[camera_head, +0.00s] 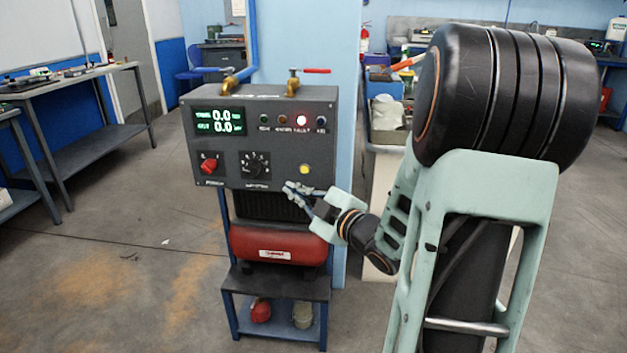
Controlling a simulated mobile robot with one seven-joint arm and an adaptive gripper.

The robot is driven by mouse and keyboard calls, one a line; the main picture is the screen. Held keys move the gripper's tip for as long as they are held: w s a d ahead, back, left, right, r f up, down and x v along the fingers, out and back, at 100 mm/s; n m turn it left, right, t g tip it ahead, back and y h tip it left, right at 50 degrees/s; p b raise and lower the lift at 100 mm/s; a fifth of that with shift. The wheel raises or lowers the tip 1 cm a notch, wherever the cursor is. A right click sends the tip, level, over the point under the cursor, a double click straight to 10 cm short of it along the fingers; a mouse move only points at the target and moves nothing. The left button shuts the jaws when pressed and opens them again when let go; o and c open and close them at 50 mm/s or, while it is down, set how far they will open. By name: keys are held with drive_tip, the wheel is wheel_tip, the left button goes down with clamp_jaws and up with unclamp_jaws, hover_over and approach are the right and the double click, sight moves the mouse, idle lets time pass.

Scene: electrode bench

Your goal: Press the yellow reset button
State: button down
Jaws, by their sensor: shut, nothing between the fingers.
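The yellow reset button (305,169) sits at the lower right of the dark control panel (223,150). It shows clear and uncovered. My gripper (288,189) is shut with nothing in it. Its tips point left, a little below and left of the button, near the panel's lower edge. I cannot tell whether the tips touch the panel.
The panel stands on a blue frame with a red tank (277,245) below and a dark shelf (275,284) under it. A workbench (70,82) stands at left. Open floor lies in front.

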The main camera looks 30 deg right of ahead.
sight(305, 169)
drive_tip(key=shift+s+d+f, duration=0.25)
drive_tip(key=shift+s+f, duration=0.15)
drive_tip(key=shift+s, duration=0.25)
drive_tip(key=shift+w+d, duration=0.1)
drive_tip(key=shift+w, duration=0.05)
drive_tip(key=shift+w+d, duration=0.8)
drive_tip(key=shift+w, duration=0.4)
drive_tip(key=shift+w+d, duration=0.8)
drive_tip(key=shift+w, duration=0.35)
drive_tip(key=shift+w+d, duration=0.8)
drive_tip(key=shift+w, duration=0.4)
drive_tip(key=shift+w, duration=0.1)
drive_tip(key=shift+w+d, duration=0.25)
drive_tip(key=shift+w+d, duration=0.2)
drive_tip(key=shift+w, duration=0.1)
drive_tip(key=shift+s+a, duration=0.45)
drive_tip(key=shift+s, duration=0.2)
